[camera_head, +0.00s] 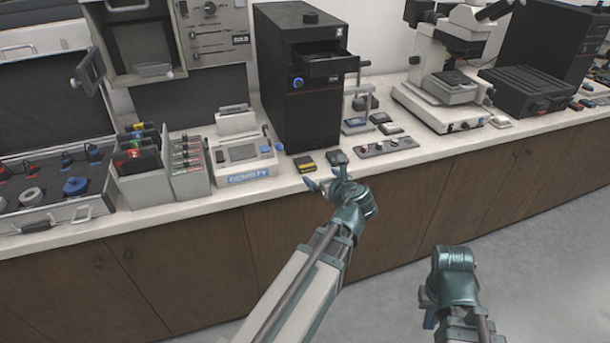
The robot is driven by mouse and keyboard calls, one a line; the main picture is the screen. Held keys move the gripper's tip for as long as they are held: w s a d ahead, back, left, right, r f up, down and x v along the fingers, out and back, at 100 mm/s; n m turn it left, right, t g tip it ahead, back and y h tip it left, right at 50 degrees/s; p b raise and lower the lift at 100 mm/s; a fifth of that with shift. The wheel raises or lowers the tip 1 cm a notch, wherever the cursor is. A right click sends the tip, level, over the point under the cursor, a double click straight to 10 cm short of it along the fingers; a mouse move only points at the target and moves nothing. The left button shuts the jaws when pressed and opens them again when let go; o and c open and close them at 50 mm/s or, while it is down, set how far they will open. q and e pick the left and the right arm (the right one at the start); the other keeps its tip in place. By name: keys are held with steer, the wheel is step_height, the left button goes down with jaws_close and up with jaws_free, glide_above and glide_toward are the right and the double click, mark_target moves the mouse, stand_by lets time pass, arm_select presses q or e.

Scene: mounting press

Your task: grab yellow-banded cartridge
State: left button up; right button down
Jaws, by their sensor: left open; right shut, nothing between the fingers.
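A small dark cartridge with a yellow band (305,163) lies on the counter close to its front edge, just right of the labelled white instrument. My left gripper (324,172) is open, its fingers spread, just right of the cartridge and slightly nearer the counter's front edge. Its fingers appear apart from the cartridge, though the exact gap is hard to judge. My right gripper (430,306) is low at the right, in front of the cabinets and away from the counter. Its fingers are shut and empty, partly hidden by its own wrist.
A tall black machine (292,110) with an open drawer (327,62) stands behind the cartridge. The white instrument (243,170) is to its left, and a grey plate with knobs (386,147) to its right. A microscope (452,85) stands further right. Bare floor lies in front.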

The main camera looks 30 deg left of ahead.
arm_select(q)
steer(key=b, duration=0.3)
glide_toward(306, 164)
steer(key=x, duration=0.4)
steer(key=shift+s, duration=0.1)
steer(key=shift+f, duration=0.1)
steer(key=b+x, duration=0.2)
steer(key=x, duration=0.3)
steer(key=c, duration=1.3)
steer(key=shift+c, duration=0.2)
